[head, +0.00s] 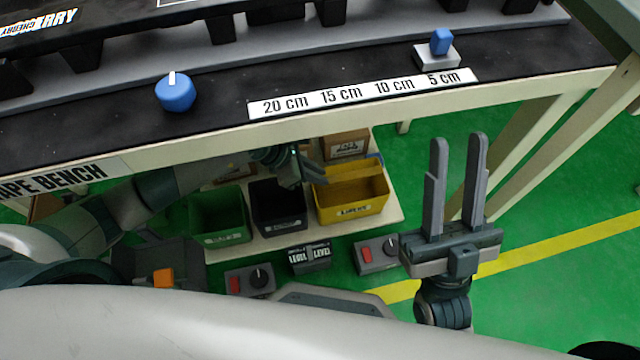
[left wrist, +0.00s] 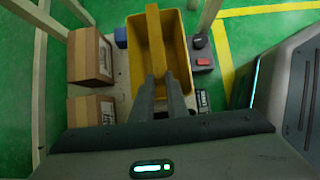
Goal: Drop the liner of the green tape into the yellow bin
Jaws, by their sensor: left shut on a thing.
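The yellow bin (head: 362,212) stands on the low shelf under the bench, its label facing out. It also fills the middle of the left wrist view (left wrist: 183,52). My left gripper (head: 318,178) reaches under the bench to the bin. In the left wrist view its fingers (left wrist: 163,80) are close together over the bin. They are shut on a yellowish strip, the liner (left wrist: 155,38), which stretches out from the fingertips across the bin. My right gripper (head: 459,140) is open and empty, fingers pointing up, right of the bin. I cannot make out the green tape.
A green bin (head: 220,216) and a black bin (head: 279,208) stand left of the yellow bin. Cardboard boxes (left wrist: 90,55) sit behind them. The bench top (head: 215,115) overhangs the shelf. The green floor (head: 560,190) on the right is clear.

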